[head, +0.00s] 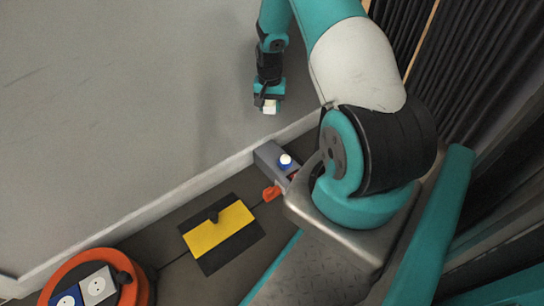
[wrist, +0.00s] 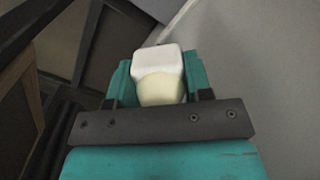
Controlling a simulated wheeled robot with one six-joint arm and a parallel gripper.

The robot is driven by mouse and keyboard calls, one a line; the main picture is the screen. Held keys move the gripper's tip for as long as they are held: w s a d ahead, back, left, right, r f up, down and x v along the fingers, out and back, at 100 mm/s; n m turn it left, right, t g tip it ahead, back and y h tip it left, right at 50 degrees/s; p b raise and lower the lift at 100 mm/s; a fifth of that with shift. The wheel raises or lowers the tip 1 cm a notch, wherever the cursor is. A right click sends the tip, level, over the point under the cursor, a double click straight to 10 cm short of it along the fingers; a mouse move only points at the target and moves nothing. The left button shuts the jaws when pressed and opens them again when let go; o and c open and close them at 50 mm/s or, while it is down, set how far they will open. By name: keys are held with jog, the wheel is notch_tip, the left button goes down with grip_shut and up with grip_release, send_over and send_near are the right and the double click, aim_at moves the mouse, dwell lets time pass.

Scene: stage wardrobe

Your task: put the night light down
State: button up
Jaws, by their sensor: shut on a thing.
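The night light (wrist: 158,75) is a small block with a white square part and a rounded cream part. It sits between the teal fingers of my gripper (wrist: 160,85) in the wrist view. In the head view my gripper (head: 268,98) hangs at the upper middle, shut on the night light (head: 270,107), whose pale end shows below the fingers. Grey surface lies behind it. I cannot tell how high above that surface it is held.
A grey box with a blue-and-white knob (head: 285,160) stands at the wall's foot, an orange piece (head: 271,193) beside it. A yellow plate on a black mat (head: 217,229) and an orange reel with sockets (head: 98,284) lie lower left. Dark pleated curtains (head: 490,90) hang right.

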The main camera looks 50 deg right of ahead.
aim_at(272, 153)
jog(key=f+b, duration=0.3)
jog(key=f, duration=0.4)
jog(key=f+b, duration=0.4)
jog(key=f, duration=0.3)
jog(key=f+b, duration=0.4)
jog(key=f, duration=0.3)
jog(key=shift+s+d+f, duration=0.15)
jog(key=shift+d+f, duration=0.15)
jog(key=o, duration=1.2)
notch_tip(272, 153, up, 13)
jog(key=p, duration=0.8)
jog(key=shift+r, duration=0.15)
